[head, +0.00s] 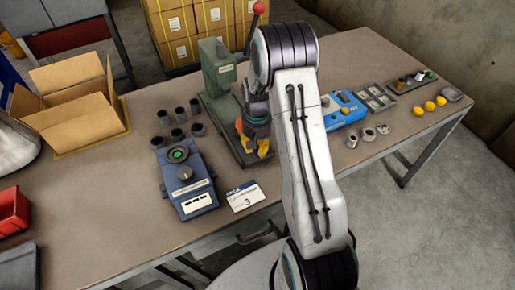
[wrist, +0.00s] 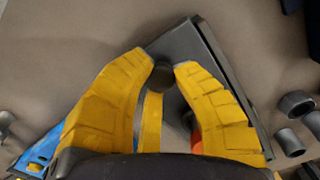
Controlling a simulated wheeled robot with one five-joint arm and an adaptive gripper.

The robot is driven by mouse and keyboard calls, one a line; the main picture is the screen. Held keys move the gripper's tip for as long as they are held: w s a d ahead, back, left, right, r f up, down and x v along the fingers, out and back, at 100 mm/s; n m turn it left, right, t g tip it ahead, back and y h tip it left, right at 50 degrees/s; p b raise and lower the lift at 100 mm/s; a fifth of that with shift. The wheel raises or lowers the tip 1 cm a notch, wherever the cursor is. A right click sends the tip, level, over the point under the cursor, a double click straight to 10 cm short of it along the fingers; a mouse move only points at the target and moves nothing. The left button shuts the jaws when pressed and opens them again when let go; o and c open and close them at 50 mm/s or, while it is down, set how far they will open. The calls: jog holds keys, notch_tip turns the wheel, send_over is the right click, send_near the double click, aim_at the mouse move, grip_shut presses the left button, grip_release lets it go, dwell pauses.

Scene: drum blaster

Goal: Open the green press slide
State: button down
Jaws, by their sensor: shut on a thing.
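The green press (head: 217,68) stands on a dark base (head: 222,112) near the middle of the table, with a red-knobbed lever (head: 258,8) rising at its right. My gripper (head: 255,148) has yellow fingers and is low over the front end of that base. In the wrist view my gripper (wrist: 168,68) is shut on a small dark round knob (wrist: 163,75) above a grey metal plate (wrist: 185,45). The fingers and my arm hide most of the slide, and how far it is open cannot be told.
A blue device (head: 183,180) and a white card (head: 245,196) lie at the front left. Several dark cups (head: 180,115) stand left of the press. A blue box (head: 342,110) sits right of my arm. An open carton (head: 75,105) is at far left.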

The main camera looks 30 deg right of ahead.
jog(key=c, duration=0.9)
grip_release()
jog(key=shift+w, duration=0.1)
jog(key=shift+c, duration=0.2)
notch_tip(320, 180, up, 12)
